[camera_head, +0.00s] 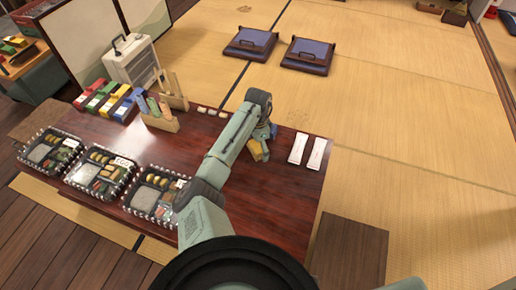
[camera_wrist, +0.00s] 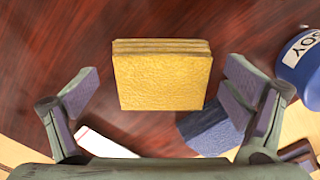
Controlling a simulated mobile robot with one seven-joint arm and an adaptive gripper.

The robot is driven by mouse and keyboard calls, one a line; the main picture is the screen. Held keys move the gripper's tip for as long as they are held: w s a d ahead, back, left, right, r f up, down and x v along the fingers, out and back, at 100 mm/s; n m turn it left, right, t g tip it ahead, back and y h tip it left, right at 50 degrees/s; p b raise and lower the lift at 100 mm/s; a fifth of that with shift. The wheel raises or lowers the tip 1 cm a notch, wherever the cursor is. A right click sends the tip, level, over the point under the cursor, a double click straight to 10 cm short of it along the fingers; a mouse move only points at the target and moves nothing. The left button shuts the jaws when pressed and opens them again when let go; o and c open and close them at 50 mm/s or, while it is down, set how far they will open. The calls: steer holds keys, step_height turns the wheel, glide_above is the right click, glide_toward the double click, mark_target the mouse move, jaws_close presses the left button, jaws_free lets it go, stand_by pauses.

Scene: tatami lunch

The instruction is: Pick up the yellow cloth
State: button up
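The yellow cloth (camera_wrist: 162,80) is a folded, textured square lying on the dark red wooden table (camera_wrist: 40,50), in the upper middle of the wrist view. My gripper (camera_wrist: 160,95) is open, with one finger to the left and one to the right of the cloth and a gap on both sides. In the head view my gripper (camera_head: 262,140) hangs over the right part of the table. There a bit of the yellow cloth (camera_head: 256,150) shows beside it, mostly hidden by my arm.
A blue labelled container (camera_wrist: 302,68) stands close by on the right in the wrist view. A dark blue folded item (camera_wrist: 207,128) lies below the cloth. Two white packets (camera_head: 307,151) lie to the right. Lunch boxes (camera_head: 155,195) line the table's near left side.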

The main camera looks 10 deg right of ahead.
mark_target(258, 146)
steer(key=c, duration=1.1)
steer(key=shift+r, duration=0.1)
steer(key=shift+r, duration=0.45)
step_height(258, 146, up, 2)
steer(key=shift+r, duration=0.25)
steer(key=s+a, duration=0.1)
steer(key=s, duration=0.3)
steer(key=s+a+r, duration=0.1)
steer(key=s, duration=0.4)
steer(key=s+a, duration=0.1)
steer(key=s, duration=0.3)
steer(key=shift+s+r+p, duration=0.3)
steer(key=shift+s+p, duration=0.05)
steer(key=shift+s, duration=0.05)
steer(key=shift+s+a+p, duration=0.1)
steer(key=shift+s+p, duration=0.25)
steer(key=shift+s, duration=0.6)
